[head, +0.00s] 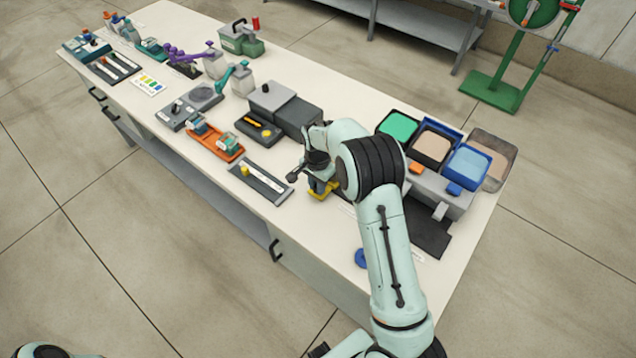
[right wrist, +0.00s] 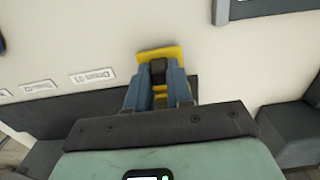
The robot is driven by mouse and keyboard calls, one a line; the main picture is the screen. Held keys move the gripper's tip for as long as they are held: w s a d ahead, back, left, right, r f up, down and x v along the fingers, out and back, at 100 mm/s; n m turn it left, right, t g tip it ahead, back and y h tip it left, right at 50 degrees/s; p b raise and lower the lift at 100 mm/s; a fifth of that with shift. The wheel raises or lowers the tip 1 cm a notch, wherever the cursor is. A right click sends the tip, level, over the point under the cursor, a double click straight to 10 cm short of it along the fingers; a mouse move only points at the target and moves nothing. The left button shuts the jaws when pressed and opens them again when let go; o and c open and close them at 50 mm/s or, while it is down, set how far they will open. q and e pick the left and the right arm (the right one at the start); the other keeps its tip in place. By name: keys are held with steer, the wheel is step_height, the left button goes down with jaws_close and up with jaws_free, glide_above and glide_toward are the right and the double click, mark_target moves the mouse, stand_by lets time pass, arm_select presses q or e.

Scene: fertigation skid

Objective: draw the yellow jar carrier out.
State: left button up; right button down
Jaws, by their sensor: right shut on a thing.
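The yellow jar carrier (head: 325,193) shows as a small yellow piece low at my right gripper, on the white bench top. In the right wrist view its yellow plate (right wrist: 160,53) sticks out past the fingertips, with a dark block between the fingers. My right gripper (head: 319,184) points down and is shut on the carrier; its blue-grey fingers also show in the right wrist view (right wrist: 159,80). My arm hides part of the carrier and the bench behind it in the head view. My left gripper is not in view.
A grey housing (head: 298,117) stands behind the gripper. A dark slide plate (head: 268,181) with a yellow knob lies to the left. Green, tan and blue trays (head: 466,165) stand to the right. A blue ring (head: 361,258) lies near the front edge. Bench around the carrier's left front is clear.

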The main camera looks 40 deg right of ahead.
steer(key=shift+w+r, duration=0.1)
steer(key=shift+w, duration=0.1)
steer(key=c, duration=1)
jaws_free()
steer(key=shift+a, duration=0.1)
step_height(320, 180, up, 13)
steer(key=shift+r+p, duration=0.15)
steer(key=shift+p, duration=0.3)
